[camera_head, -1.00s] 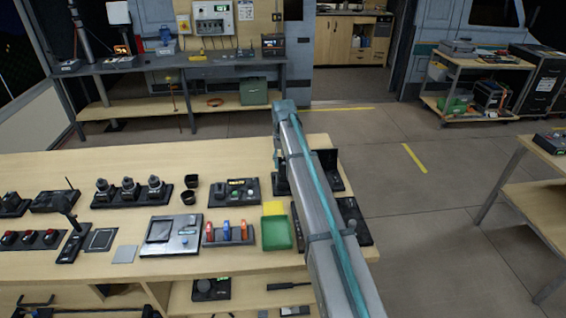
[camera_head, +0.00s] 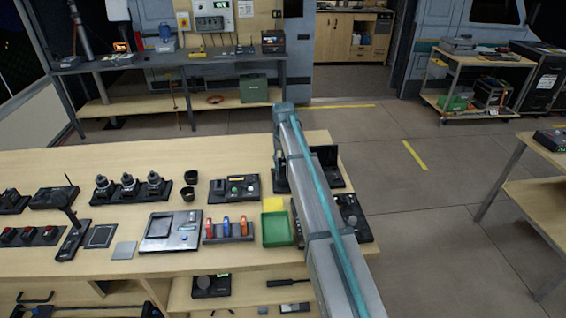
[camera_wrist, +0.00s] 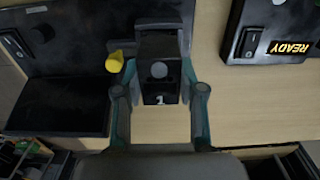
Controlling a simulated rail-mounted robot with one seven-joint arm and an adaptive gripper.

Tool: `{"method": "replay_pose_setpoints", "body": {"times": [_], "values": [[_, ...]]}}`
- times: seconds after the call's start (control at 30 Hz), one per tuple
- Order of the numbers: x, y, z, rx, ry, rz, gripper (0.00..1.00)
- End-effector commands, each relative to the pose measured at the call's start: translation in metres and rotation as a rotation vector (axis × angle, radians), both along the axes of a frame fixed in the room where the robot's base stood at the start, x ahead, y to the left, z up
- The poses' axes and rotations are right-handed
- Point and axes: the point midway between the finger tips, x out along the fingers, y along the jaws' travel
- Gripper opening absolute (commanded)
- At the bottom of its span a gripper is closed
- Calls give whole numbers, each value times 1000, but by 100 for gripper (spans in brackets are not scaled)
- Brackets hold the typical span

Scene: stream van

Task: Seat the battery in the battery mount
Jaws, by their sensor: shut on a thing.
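The block has a pale round spot and sits between the fingers. A black fixture (camera_wrist: 60,105) with a yellow knob (camera_wrist: 114,61) lies to the left and looks like the battery mount. I cannot tell whether the block touches it. In the head view, my arm hides the gripper and most of this area; a black upright part (camera_head: 325,162) shows right of the arm.
A black switch panel with a READY label (camera_wrist: 275,35) stands to the right in the wrist view. A green tray (camera_head: 278,230), a rack of coloured tools (camera_head: 228,230) and a button box (camera_head: 234,188) are left of my arm.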

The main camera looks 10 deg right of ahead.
Motion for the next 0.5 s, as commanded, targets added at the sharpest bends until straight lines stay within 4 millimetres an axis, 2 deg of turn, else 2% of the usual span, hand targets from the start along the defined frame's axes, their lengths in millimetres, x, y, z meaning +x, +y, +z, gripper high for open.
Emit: {"method": "replay_pose_setpoints", "body": {"times": [0.5], "values": [[0, 0, -12, 0, 0, 0, 0]]}}
